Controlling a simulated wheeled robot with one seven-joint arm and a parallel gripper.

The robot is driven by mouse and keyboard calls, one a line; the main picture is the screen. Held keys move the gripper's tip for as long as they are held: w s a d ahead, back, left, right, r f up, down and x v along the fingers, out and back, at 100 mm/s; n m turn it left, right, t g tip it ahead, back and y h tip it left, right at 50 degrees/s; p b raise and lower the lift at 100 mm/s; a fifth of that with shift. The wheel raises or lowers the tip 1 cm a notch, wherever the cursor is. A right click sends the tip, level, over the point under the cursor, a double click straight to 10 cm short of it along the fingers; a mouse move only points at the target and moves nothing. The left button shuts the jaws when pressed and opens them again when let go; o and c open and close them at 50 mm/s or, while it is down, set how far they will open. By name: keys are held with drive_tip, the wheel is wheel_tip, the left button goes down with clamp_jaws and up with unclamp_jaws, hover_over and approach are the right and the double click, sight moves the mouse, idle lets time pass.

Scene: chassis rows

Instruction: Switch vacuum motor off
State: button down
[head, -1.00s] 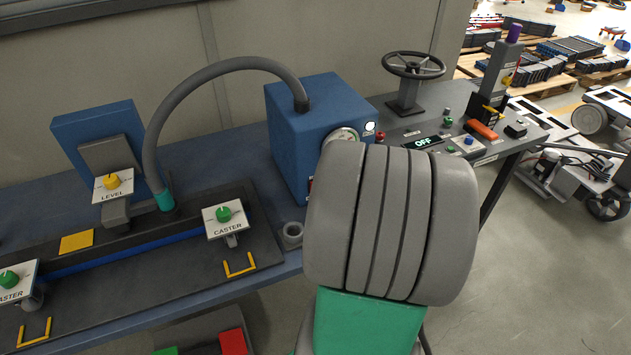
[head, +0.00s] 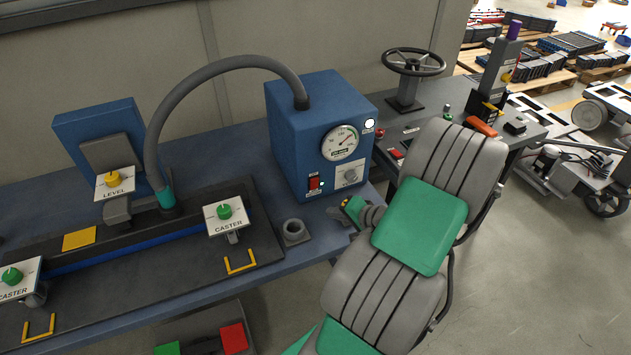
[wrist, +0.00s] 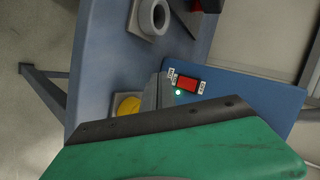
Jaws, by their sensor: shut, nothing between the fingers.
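The blue vacuum motor box (head: 290,140) stands on the bench, with a hose from its top. On its front are a round gauge (head: 340,142), a red rocker switch (head: 314,183) at the lower left and a grey knob (head: 349,174) at the lower right. My gripper (head: 336,214) is shut and empty, low in front of the box and apart from the switch. In the wrist view its green body covers the lower part.
A grey ring-shaped holder (head: 294,232) stands on the bench left of my gripper. A fixture with CASTER (head: 226,218) and LEVEL (head: 114,184) knob plates fills the left. A black handwheel (head: 413,62) and control panel stand to the right. Bench space before the box is narrow.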

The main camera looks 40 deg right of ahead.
drive_tip(key=shift+d, duration=0.1)
approach(313, 186)
drive_tip(key=shift+a+f+x, duration=0.1)
drive_tip(key=shift+a+x, duration=0.05)
drive_tip(key=shift+x, duration=1)
drive_tip(key=shift+a+f+x, duration=0.1)
drive_tip(key=shift+a+x, duration=0.05)
drive_tip(key=shift+x, duration=1)
drive_tip(key=shift+s, duration=0.1)
idle(0.3)
drive_tip(key=shift+w+d+b, duration=0.1)
drive_tip(key=shift+w+b, duration=0.2)
drive_tip(key=shift+b, duration=0.05)
drive_tip(key=shift+w+d, duration=0.1)
drive_tip(key=shift+w, duration=0.2)
idle(0.5)
drive_tip(key=shift+s, duration=0.7)
